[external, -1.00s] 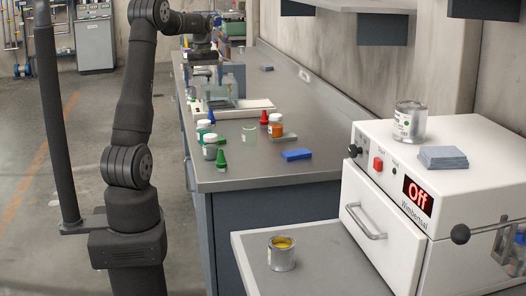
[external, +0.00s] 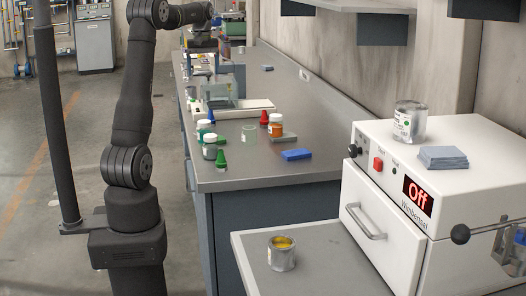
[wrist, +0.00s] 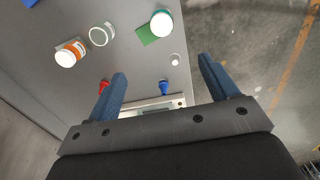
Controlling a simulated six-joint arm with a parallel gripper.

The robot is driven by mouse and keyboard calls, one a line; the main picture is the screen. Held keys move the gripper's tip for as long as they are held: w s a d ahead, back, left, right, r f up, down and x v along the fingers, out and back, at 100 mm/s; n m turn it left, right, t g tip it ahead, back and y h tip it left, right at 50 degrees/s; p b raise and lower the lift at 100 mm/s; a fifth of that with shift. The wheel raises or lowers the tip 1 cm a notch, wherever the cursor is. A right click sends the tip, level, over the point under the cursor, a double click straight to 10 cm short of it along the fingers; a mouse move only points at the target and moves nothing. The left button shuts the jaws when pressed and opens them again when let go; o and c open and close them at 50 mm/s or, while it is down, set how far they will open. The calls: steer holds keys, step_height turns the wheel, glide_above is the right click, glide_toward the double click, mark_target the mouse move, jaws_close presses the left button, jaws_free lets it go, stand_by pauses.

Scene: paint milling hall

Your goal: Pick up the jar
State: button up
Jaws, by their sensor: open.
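Several jars stand on the grey bench. One has a white lid and an orange body (external: 276,130); it also shows in the wrist view (wrist: 70,52). A clear glass one (external: 249,135) stands beside it and shows in the wrist view (wrist: 101,36). I cannot tell which jar is meant.
A blue pad (external: 296,155) lies at right. A balance (external: 240,106) stands behind. An open can of yellow paint (external: 282,254) and a white machine (external: 440,200) are nearer.

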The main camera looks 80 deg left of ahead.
steer(key=s+d+f+n+t+h, duration=0.4)
steer(key=s+d+n+t, duration=0.1)
steer(key=s+n+t, duration=0.15)
steer(key=s+a+r+n+t+y, duration=0.2)
steer(key=s+r+n+t+y, duration=0.35)
steer(key=s+n+t, duration=0.7)
steer(key=g+y, duration=0.1)
glide_toward(209, 130)
steer(key=shift+n, duration=0.4)
steer(key=w+a, duration=0.1)
steer(key=w, duration=0.2)
steer(key=w+a, duration=0.1)
steer(key=shift+w+a+f, duration=0.1)
steer(key=shift+w+a, duration=0.1)
steer(key=shift+a, duration=0.15)
steer(key=shift+w+a+f, duration=0.1)
steer(key=shift+w+a, duration=0.1)
steer(key=shift+w, duration=0.8)
steer(key=shift+w+a, duration=0.2)
steer(key=shift+w, duration=0.75)
steer(key=shift+w+a+f, duration=0.1)
steer(key=shift+w+a, duration=0.1)
steer(key=shift+w, duration=0.8)
steer(key=shift+c, duration=0.5)
